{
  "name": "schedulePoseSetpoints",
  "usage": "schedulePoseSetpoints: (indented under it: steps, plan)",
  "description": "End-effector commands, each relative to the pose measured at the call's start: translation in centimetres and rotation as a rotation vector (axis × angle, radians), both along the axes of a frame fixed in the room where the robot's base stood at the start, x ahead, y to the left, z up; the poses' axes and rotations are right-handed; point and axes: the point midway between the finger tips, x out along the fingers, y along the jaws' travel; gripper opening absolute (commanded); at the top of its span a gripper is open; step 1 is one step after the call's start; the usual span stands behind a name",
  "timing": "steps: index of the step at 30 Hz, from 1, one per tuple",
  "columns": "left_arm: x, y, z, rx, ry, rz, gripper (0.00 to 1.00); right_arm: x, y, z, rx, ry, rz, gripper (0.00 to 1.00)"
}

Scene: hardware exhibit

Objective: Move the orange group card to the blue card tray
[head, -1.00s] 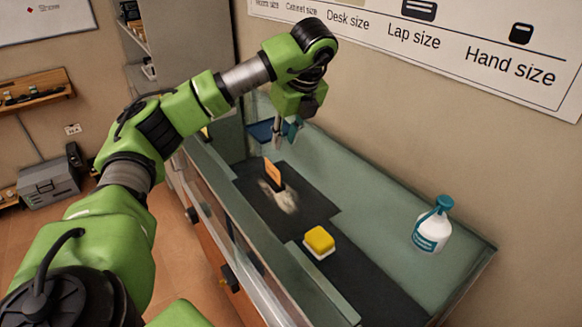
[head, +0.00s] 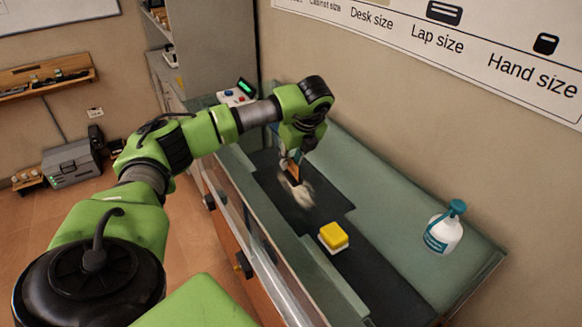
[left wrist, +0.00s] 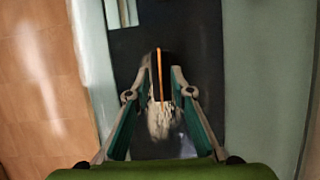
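The orange group card (head: 293,173) stands upright on the dark strip of the counter, in or against something black. In the left wrist view the card (left wrist: 160,78) shows edge-on as a thin orange line. My left gripper (head: 291,162) is lowered over it, its two fingers (left wrist: 162,72) on either side of the card. The fingers look spread, with a narrow gap to the card; contact is not clear. The blue card tray cannot be made out now; my left arm covers that part of the counter. My right gripper is not in view.
A yellow and white sponge-like block (head: 334,237) and a white bottle with a teal top (head: 444,228) stand nearer on the counter. A pale dusty smear (head: 303,193) lies by the card. A control box (head: 236,95) with a green display is behind my arm.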

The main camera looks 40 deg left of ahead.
Motion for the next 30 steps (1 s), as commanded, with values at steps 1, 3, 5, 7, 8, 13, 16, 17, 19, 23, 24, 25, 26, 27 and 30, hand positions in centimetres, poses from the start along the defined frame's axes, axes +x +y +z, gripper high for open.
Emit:
schedulePoseSetpoints:
  steps: [1,3,5,7,8,13,16,17,19,23,24,25,26,27,30]
  plan:
    - [0.0,0.2,-0.4,0.000,0.002,0.000,0.22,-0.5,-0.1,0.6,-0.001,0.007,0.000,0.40]
    - [0.1,0.3,-1.0,-0.001,0.002,-0.001,0.22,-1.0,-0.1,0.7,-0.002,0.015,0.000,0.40]
    - [0.1,0.4,-1.3,-0.001,0.002,-0.001,0.22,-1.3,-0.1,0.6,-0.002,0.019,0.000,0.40]
    - [0.2,0.4,-1.4,0.000,0.000,-0.001,0.22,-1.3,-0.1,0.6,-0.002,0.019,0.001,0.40]
    - [0.2,0.4,-1.4,0.000,0.000,-0.001,0.22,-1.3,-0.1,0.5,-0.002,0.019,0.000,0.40]
    - [0.2,0.4,-1.3,0.000,-0.001,-0.001,0.03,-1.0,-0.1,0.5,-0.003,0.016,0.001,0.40]
    - [0.2,0.4,-1.3,0.000,-0.001,-0.001,0.00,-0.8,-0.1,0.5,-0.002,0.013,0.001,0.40]
    - [0.2,0.4,-1.3,0.000,-0.001,-0.001,0.00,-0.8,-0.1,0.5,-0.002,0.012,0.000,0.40]
    - [0.2,0.4,-1.3,0.000,-0.001,-0.001,0.00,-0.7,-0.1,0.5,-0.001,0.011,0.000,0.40]
    - [0.2,0.4,-1.3,0.000,-0.001,-0.001,0.00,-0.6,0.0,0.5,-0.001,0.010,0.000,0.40]
    - [0.2,0.4,-1.3,0.000,-0.001,-0.001,0.00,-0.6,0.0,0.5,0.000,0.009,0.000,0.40]
    - [0.2,0.4,-1.3,0.000,-0.001,-0.001,0.00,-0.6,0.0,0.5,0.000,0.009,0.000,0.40]
    - [0.2,0.4,-1.3,0.000,-0.001,-0.001,0.00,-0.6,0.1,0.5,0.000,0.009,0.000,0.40]
    - [0.2,0.4,-1.2,0.000,-0.001,-0.002,0.00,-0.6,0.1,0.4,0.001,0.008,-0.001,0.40]
    - [0.3,0.4,-0.9,-0.001,-0.003,-0.001,0.00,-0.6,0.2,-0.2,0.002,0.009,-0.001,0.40]
